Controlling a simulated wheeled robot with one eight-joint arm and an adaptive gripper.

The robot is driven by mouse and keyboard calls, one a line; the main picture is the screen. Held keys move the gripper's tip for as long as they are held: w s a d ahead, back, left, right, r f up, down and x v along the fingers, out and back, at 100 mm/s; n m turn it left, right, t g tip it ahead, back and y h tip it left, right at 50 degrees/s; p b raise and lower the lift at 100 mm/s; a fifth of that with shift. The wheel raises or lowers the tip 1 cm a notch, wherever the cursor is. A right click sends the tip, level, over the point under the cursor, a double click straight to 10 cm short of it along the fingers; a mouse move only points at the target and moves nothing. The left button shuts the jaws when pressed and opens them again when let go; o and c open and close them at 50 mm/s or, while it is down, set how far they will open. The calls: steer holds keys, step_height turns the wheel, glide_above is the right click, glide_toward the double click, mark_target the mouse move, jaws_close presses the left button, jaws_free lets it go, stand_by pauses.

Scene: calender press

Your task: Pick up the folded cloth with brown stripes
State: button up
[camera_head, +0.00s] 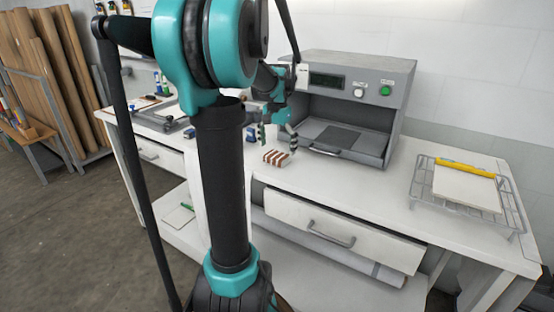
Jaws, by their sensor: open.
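The folded cloth with brown stripes (276,158) lies on the white worktop, just left of the grey press. It looks like a small white pad with brown bands. My gripper (278,138) is above and beside the cloth, with one dark finger reaching down near the cloth's right side. The gripper is open, and I see nothing between its fingers. At this size I cannot tell whether a finger touches the cloth. My own arm hides the worktop to the left of the cloth.
The grey press (362,90) stands close behind and right of the gripper, its tray handle (324,151) facing front. A wire rack (422,187) with a white board (466,188) and yellow tool (465,167) stands at right. The worktop (370,185) between is clear. Small blue items stand left of the gripper.

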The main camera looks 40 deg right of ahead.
step_height(320, 180, down, 2)
steer(key=c, duration=1.2)
steer(key=shift+r, duration=0.15)
